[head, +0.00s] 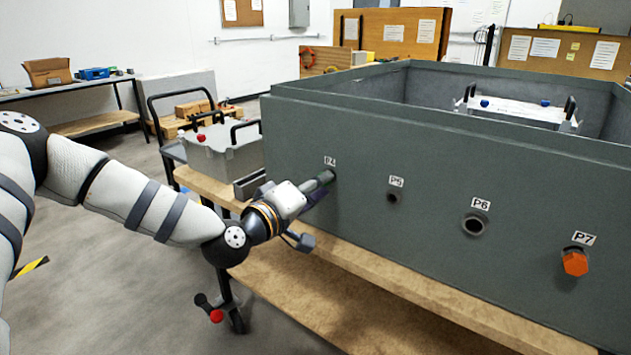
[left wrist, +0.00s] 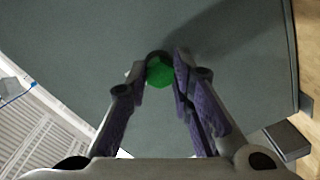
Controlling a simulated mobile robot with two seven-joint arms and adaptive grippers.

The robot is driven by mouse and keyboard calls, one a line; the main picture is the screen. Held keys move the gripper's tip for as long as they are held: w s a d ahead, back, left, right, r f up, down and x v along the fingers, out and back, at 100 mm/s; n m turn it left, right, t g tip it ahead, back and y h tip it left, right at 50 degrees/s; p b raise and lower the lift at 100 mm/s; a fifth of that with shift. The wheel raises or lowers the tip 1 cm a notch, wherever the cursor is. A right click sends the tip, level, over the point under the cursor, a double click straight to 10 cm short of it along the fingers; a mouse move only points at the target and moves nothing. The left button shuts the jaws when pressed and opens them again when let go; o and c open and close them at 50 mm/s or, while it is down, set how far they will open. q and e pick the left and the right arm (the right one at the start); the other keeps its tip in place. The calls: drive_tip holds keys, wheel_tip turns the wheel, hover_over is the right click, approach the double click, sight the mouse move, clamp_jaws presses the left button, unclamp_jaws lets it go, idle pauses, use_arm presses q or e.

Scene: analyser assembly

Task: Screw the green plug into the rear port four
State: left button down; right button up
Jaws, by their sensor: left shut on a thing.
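The green plug (left wrist: 160,71) shows in the left wrist view between the fingertips of my left gripper (left wrist: 161,80), which is shut on it. In the head view my left gripper (head: 322,186) is at the port labelled P4 (head: 330,161) on the grey analyser housing (head: 350,130). The gripper hides the plug and most of the port there. The fingertips are close to the housing wall. I cannot tell how deep the plug sits in the port. My right gripper is not in view.
Ports P5 (head: 393,197) and P6 (head: 475,225) look open; P7 holds an orange plug (head: 575,263). The housing stands on a wooden bench (head: 400,305). A cart with a grey box (head: 222,150) stands behind my left arm. The floor in front is clear.

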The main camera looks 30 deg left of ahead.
use_arm(q)
drive_tip(key=m, duration=0.2)
drive_tip(key=shift+f+m+p, duration=0.25)
drive_tip(key=shift+m+p, duration=0.15)
drive_tip(key=c, duration=1.3)
unclamp_jaws()
drive_tip(key=shift+a, duration=0.1)
drive_tip(key=shift+c, duration=0.2)
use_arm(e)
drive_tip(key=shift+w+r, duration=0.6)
use_arm(q)
drive_tip(key=shift+r, duration=0.1)
drive_tip(key=s+p, duration=0.2)
drive_tip(key=s, duration=0.5)
drive_tip(key=shift+a, duration=0.2)
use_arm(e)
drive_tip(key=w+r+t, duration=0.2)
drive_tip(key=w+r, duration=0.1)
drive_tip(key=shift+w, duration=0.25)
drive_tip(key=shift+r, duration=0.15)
